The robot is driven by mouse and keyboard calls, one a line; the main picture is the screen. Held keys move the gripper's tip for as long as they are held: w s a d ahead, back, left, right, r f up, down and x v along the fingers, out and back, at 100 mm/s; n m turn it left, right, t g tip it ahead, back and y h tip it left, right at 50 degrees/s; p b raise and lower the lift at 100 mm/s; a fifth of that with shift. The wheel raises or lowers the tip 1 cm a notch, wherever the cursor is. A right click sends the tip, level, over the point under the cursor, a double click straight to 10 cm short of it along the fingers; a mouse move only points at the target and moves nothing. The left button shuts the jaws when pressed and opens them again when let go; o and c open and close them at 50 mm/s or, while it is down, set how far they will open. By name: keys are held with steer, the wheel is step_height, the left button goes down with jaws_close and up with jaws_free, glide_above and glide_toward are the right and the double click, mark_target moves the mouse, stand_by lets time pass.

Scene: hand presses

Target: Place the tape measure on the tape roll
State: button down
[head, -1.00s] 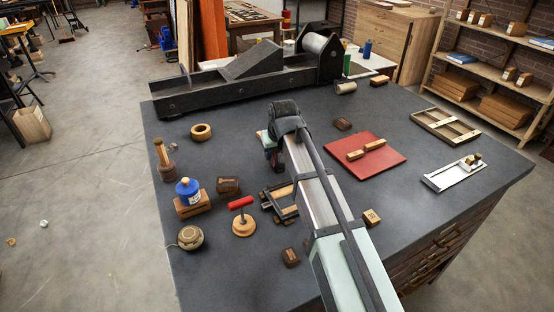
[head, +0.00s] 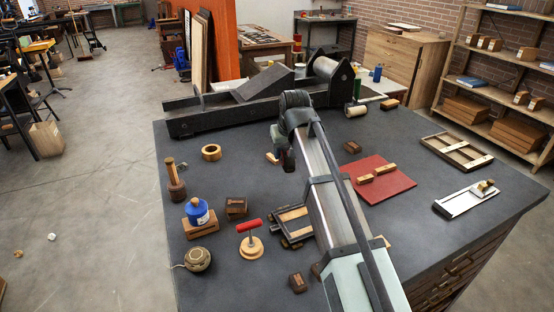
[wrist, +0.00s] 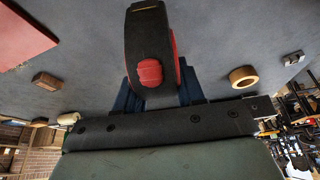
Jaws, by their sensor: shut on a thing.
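The tape measure (wrist: 150,35), black with red parts, fills the upper middle of the wrist view. My gripper (wrist: 158,90), with dark blue fingers on either side, is shut on it. In the head view my own arm hides most of the gripper and the tape measure. The tape roll (head: 211,152) is a tan ring lying flat on the dark bench, left of my gripper in the head view. It also shows in the wrist view (wrist: 243,76), to the right of the tape measure and apart from it. Its top is bare.
A long black press (head: 240,105) lies behind. A red mat (head: 385,185) is at right. Bench around the roll is clear.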

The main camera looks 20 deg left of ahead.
steer(key=s+a+n, duration=0.1)
steer(key=s+a, duration=0.2)
steer(key=a, duration=0.4)
step_height(320, 180, up, 4)
steer(key=n+g+y, duration=0.2)
steer(key=n, duration=0.3)
glide_above(209, 151)
step_height(209, 151, down, 10)
steer(key=shift+s+r, duration=0.15)
steer(key=shift+r, duration=0.1)
steer(key=shift+f, duration=0.15)
steer(key=c, duration=0.7)
jaws_free()
steer(key=v, duration=1.2)
steer(key=shift+s+a+r, duration=0.1)
steer(key=shift+a+r, duration=0.1)
steer(key=shift+r, duration=0.05)
